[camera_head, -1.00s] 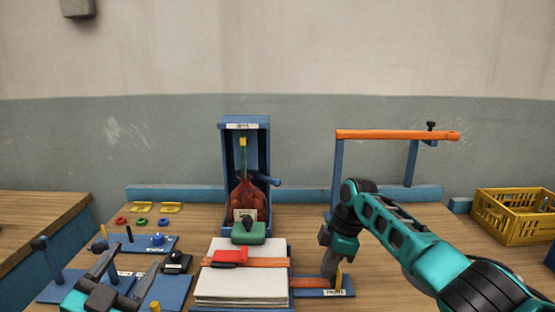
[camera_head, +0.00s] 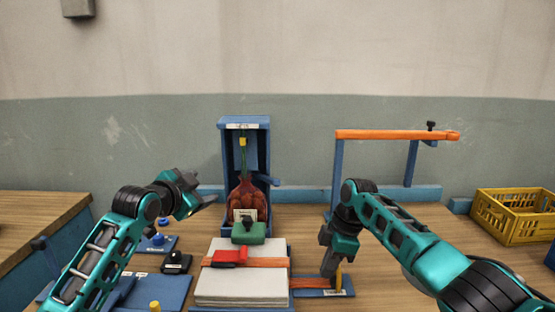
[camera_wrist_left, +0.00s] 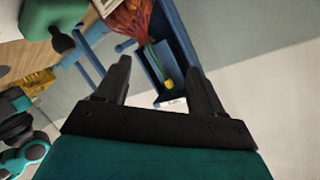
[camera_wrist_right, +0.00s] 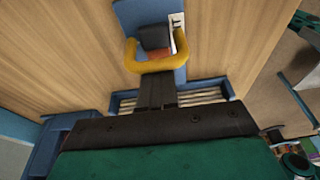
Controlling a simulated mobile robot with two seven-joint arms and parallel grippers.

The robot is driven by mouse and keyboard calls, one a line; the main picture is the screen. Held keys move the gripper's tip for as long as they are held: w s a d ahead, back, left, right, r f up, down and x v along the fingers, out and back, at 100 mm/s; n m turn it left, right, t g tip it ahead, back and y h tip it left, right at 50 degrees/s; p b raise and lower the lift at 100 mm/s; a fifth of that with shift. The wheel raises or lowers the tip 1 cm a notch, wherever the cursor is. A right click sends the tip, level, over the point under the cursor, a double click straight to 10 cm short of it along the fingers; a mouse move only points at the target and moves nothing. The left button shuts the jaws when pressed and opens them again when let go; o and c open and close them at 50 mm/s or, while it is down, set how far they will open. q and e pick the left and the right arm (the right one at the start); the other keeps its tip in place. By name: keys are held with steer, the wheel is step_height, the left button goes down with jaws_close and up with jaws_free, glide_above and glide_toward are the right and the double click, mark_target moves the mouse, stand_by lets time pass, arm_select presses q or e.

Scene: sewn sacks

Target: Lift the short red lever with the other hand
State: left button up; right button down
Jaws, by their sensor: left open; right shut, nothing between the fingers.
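The short red lever (camera_head: 230,256) lies on the orange strap (camera_head: 262,262) across a white stack (camera_head: 240,285) in the head view. My left gripper (camera_head: 207,201) is open and empty, raised above the table, left of the blue stand and farther back than the lever. The lever is not clearly visible in the left wrist view. My right gripper (camera_head: 332,275) is low at the strap's right end, shut with nothing in it. In the right wrist view its closed fingertips (camera_wrist_right: 160,80) are at a yellow loop (camera_wrist_right: 150,66); I cannot tell whether they touch it.
A blue stand (camera_head: 264,150) holds a red net sack (camera_head: 245,198) behind the stack. A green block (camera_head: 249,233) sits at the stack's back edge. An orange bar (camera_head: 390,134) on blue posts stands right. A yellow crate (camera_head: 515,228) is far right. Blue fixtures crowd the left.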

mark_target(242, 251)
arm_select(q)
steer(key=d+f+m+g, duration=0.1)
steer(key=d+g, duration=0.1)
steer(key=d+f+m+g, duration=0.1)
steer(key=d+g, duration=0.1)
steer(key=d+f+m+g, duration=0.1)
steer(key=d+f+g, duration=0.1)
steer(key=d+g, duration=0.1)
steer(key=shift+s+d+f+m+h, duration=0.1)
steer(key=shift+s+m+h, duration=0.15)
steer(key=shift+m+h, duration=0.05)
steer(key=s+r+m+g+y, duration=0.2)
steer(key=s+r+m+g, duration=0.1)
steer(key=s+g, duration=0.4)
steer(key=x, duration=1)
steer(key=shift+w+d+f, duration=0.1)
steer(key=shift+w+d, duration=0.15)
steer(key=shift+d, duration=0.1)
steer(key=c, duration=0.9)
